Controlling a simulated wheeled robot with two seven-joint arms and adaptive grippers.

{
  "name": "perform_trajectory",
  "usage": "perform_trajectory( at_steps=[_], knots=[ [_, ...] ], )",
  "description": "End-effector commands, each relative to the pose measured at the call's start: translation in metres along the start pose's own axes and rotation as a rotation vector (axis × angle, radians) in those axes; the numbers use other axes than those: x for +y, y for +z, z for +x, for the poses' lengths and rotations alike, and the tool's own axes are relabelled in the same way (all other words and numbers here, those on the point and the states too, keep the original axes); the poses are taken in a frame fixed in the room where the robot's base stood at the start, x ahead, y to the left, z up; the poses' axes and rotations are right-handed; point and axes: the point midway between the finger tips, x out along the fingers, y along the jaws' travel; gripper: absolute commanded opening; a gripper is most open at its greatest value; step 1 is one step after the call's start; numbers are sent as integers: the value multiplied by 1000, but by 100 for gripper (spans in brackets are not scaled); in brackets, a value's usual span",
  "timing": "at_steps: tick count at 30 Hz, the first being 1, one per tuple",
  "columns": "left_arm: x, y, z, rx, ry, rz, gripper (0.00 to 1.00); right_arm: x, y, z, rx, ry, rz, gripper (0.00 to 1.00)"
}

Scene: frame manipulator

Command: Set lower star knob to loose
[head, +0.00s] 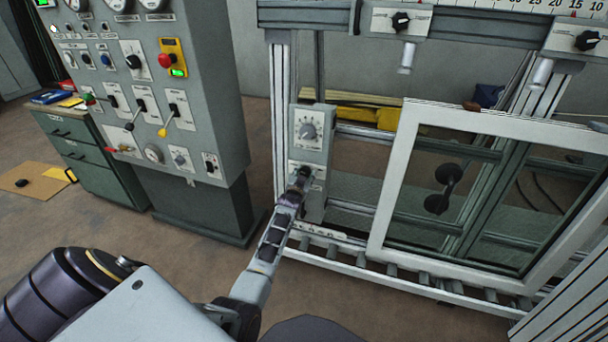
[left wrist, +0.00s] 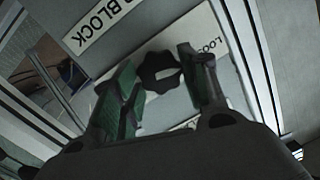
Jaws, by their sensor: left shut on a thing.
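The lower star knob (left wrist: 160,72) is black, with a pale bar across its face, on a light plate in the left wrist view. A partly hidden label starting "LOO" (left wrist: 207,45) is beside it. My left gripper (left wrist: 157,75) has its green-padded fingers on either side of the knob and is shut on it. In the head view, my left gripper (head: 303,176) reaches the lower plate of the grey control box (head: 327,140) and hides most of the knob. My right gripper is not in view.
A grey dial (head: 308,131) sits above on the same box. A white window frame (head: 393,180) with a black suction handle (head: 440,190) stands close to the right. A roller rail (head: 375,270) runs below. A switch cabinet (head: 215,90) stands at the left.

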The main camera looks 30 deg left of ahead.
Motion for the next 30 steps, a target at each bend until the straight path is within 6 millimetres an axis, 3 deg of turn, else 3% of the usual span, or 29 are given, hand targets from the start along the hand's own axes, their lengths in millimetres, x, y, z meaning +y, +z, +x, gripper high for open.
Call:
perform_trajectory(
  at_steps=[18, 19, 23, 30],
  knots=[
    [2, 4, -1, -8, 5, -29, 20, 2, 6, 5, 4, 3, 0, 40],
    [2, 4, -1, -8, 5, -29, 48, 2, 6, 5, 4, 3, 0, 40],
    [1, 2, 0, -6, 4, -28, 64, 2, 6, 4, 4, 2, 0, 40],
    [1, 1, 0, -4, 3, -27, 66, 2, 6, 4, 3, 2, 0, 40]
  ],
)
